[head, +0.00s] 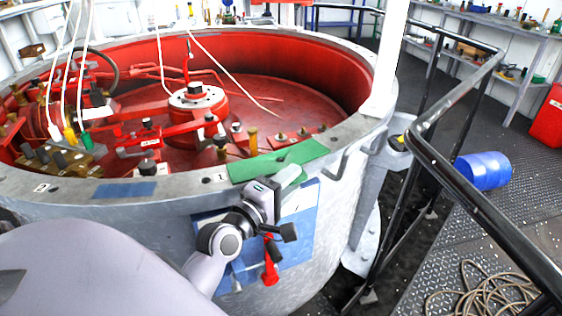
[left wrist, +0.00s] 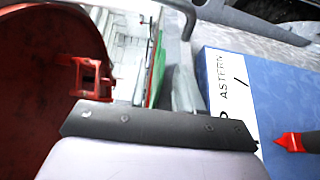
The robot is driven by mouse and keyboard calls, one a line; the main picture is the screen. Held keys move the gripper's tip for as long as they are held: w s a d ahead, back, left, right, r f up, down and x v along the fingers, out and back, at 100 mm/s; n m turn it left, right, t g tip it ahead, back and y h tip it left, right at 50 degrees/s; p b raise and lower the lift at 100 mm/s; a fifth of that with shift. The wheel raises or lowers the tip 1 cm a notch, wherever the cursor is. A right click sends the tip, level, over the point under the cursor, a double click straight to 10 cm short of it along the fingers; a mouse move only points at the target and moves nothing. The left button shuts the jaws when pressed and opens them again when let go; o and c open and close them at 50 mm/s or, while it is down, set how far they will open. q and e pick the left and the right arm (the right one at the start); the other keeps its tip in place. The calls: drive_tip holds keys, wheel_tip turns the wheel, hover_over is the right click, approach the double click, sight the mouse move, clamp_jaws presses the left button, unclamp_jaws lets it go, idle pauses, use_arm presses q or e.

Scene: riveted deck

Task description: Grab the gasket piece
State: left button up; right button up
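The gasket piece (head: 278,160) is a flat green strip lying on the grey rim of the large round casing, at the near side in the head view. In the left wrist view the green strip (left wrist: 156,70) shows nearly edge-on, narrow and upright. My left gripper (head: 284,176) is at the rim's outer edge, right by the strip's near side. In the left wrist view its fingers (left wrist: 161,88) appear apart, one on each side of the strip's line. I cannot tell whether they touch it. My right gripper is out of view.
The casing rim (head: 180,205) surrounds a red interior with fittings and hanging cables. A blue patch (head: 125,190) lies on the rim at left.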

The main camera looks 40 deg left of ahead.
use_arm(q)
drive_tip(key=shift+w, duration=1)
clamp_jaws()
